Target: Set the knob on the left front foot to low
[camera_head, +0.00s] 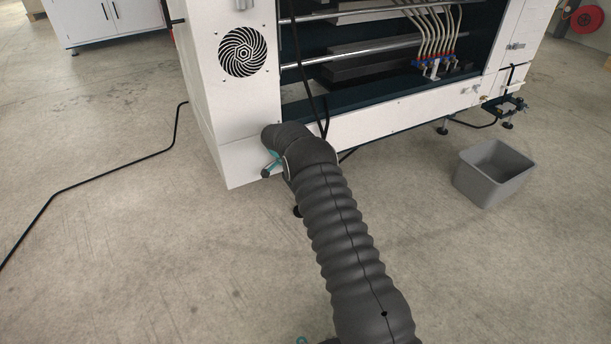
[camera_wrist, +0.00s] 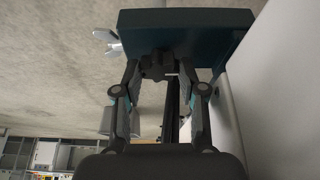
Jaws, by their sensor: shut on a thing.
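The dark lobed knob (camera_wrist: 157,66) shows in the wrist view between my fingertips, under a dark teal block (camera_wrist: 185,28) of the machine. A thin white line on the knob points right in the picture. My gripper (camera_wrist: 160,75) is shut on the knob, one finger on each side. In the head view my arm reaches to the machine's lower left corner, where a bit of my gripper (camera_head: 271,164) shows in teal and grey. The knob is hidden there behind my arm. The setting marks cannot be made out.
The white box former (camera_head: 225,120) stands close on the right in the wrist view. A silver wing-shaped part (camera_wrist: 107,41) juts out left of the block. A grey bin (camera_head: 495,172) stands on the floor at right, and a black cable (camera_head: 100,180) lies at left.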

